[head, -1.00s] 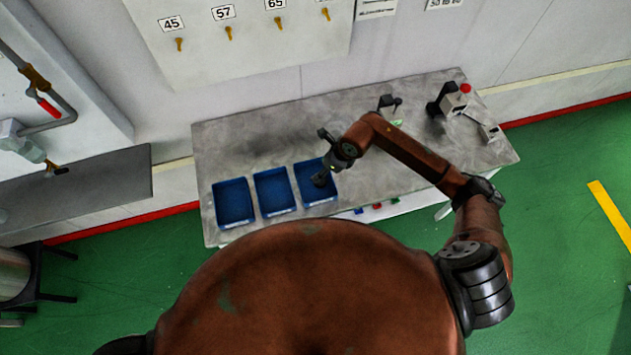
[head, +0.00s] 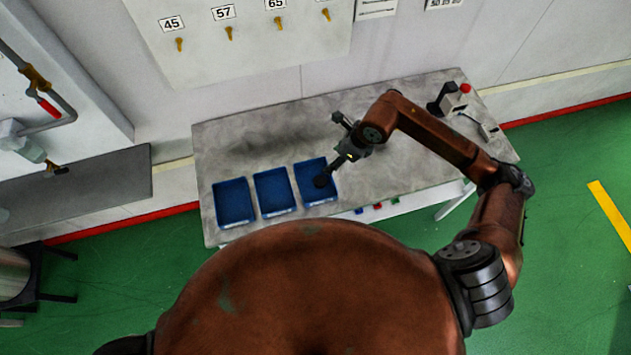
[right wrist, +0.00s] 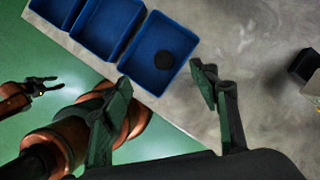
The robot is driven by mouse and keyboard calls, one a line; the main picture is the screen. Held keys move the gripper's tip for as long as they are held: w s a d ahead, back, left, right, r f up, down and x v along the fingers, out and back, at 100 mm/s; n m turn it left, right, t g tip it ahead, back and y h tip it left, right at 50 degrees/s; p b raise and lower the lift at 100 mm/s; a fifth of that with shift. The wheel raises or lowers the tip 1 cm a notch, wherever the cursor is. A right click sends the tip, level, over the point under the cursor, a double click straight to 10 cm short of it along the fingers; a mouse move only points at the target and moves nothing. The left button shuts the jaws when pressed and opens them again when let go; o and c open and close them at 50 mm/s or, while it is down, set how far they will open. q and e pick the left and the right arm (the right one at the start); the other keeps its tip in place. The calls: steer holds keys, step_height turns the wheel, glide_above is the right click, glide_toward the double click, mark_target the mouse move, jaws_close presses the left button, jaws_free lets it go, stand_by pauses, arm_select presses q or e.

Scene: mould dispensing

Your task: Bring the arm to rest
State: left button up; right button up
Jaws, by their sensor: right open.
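My right gripper (head: 334,166) is above the rightmost blue bin (head: 303,183) on the grey table, in the head view. In the right wrist view its two fingers (right wrist: 162,82) are spread wide with nothing between them. A round black disc (right wrist: 164,60) lies in that bin, apart from the fingers; it also shows in the head view (head: 321,181). My left gripper (right wrist: 50,86) shows small at the left of the right wrist view, with its fingers apart and empty. It is not seen in the head view.
Two more blue bins, the middle one (head: 274,210) and the left one (head: 233,222), stand beside it and look empty. The grey table (head: 240,145) is bare behind the bins. A small device with a red knob (head: 455,98) stands at the table's right end.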

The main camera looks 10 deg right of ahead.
steer(key=shift+s+d+r, duration=0.15)
steer(key=shift+r, duration=0.4)
